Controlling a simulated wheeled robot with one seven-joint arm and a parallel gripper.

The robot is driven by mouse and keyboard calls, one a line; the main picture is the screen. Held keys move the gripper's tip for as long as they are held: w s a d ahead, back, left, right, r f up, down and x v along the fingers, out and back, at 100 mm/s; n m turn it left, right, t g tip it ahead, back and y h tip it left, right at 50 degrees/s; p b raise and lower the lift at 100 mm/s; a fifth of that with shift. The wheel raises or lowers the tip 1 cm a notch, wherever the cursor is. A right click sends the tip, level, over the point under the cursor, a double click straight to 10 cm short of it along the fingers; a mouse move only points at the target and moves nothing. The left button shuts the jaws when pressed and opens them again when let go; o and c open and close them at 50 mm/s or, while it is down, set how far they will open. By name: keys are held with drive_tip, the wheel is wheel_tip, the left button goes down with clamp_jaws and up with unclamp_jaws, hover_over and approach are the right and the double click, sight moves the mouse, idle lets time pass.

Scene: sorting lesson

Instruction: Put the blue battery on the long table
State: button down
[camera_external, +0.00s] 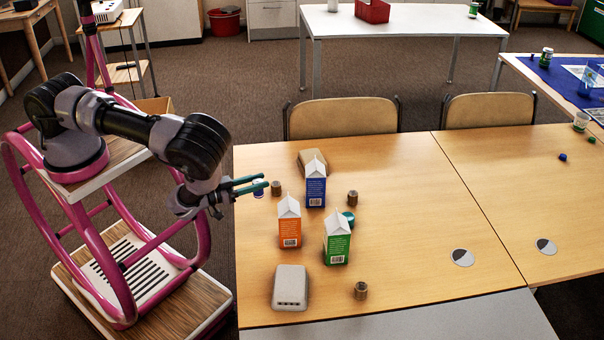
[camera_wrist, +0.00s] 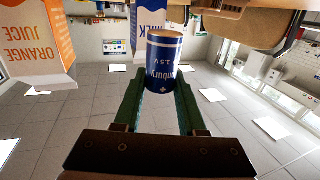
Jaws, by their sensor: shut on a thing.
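My gripper (camera_external: 250,185) is over the left edge of the long wooden table (camera_external: 405,255), near its far left part. In the external view only a little of the battery (camera_external: 258,190) shows by the fingertips. I cannot tell whether it touches the tabletop.
Blue (camera_external: 316,190), orange (camera_external: 289,228) and green (camera_external: 337,242) cartons stand right of my gripper. A grey box (camera_external: 290,287) lies at the front left. The table's middle is mostly clear.

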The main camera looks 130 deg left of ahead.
sight(259, 197)
drive_tip(key=shift+f, duration=3.05)
drive_tip(key=shift+f, duration=0.1)
drive_tip(key=shift+c, duration=2.4)
unclamp_jaws()
drive_tip(key=shift+d+f, duration=0.1)
drive_tip(key=v, duration=1)
drive_tip(key=shift+d, duration=0.45)
drive_tip(key=shift+w, duration=0.15)
